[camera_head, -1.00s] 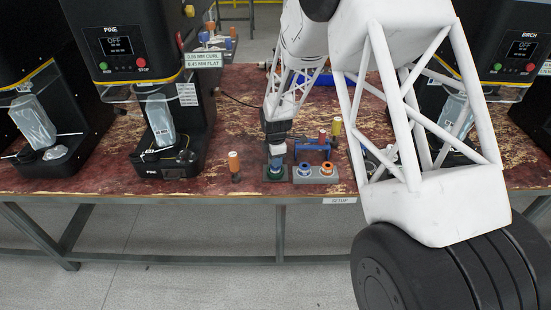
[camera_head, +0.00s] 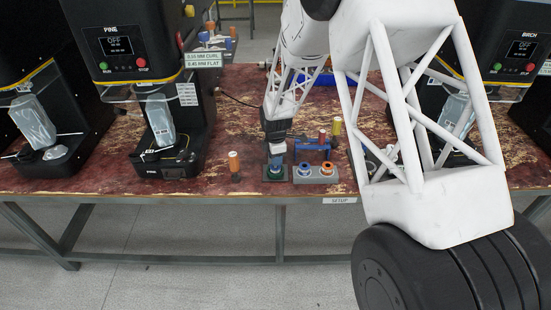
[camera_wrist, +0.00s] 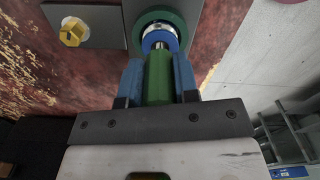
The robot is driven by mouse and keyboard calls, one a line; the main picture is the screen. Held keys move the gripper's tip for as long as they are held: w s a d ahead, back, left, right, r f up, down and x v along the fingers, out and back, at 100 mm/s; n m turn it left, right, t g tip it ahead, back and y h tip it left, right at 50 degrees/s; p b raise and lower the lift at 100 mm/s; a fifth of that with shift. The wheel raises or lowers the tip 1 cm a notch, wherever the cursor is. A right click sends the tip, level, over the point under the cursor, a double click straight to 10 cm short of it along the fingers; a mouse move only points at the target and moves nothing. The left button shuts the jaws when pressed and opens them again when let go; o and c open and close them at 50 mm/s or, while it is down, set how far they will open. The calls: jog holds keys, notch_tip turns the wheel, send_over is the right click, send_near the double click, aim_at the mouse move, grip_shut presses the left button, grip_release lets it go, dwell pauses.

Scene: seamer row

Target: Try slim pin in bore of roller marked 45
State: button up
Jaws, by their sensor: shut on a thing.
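My gripper (camera_wrist: 158,82) is shut on a pin with a green handle (camera_wrist: 158,76), a blue finger on each side of it. The pin's silver end points at the middle of a roller with a blue and white ring (camera_wrist: 174,41); I cannot tell how deep it is in the bore. The roller sits within a green ring (camera_wrist: 188,18) on a grey plate. In the head view my gripper (camera_head: 276,158) is low over the green ring (camera_head: 275,173) near the bench's front edge. No mark 45 can be read.
A grey block (camera_head: 316,179) with blue (camera_head: 304,169) and orange (camera_head: 327,168) rings stands just right of the green ring. An orange-topped piece (camera_head: 234,162) stands to the left. Taller red and yellow-topped pieces (camera_head: 336,126) stand behind. Dark machines flank the bench.

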jog(key=shift+r, duration=0.3)
jog(key=shift+r, duration=0.35)
jog(key=shift+r, duration=1.05)
jog(key=shift+r, duration=0.35)
jog(key=shift+r, duration=0.25)
jog(key=shift+d, duration=0.1)
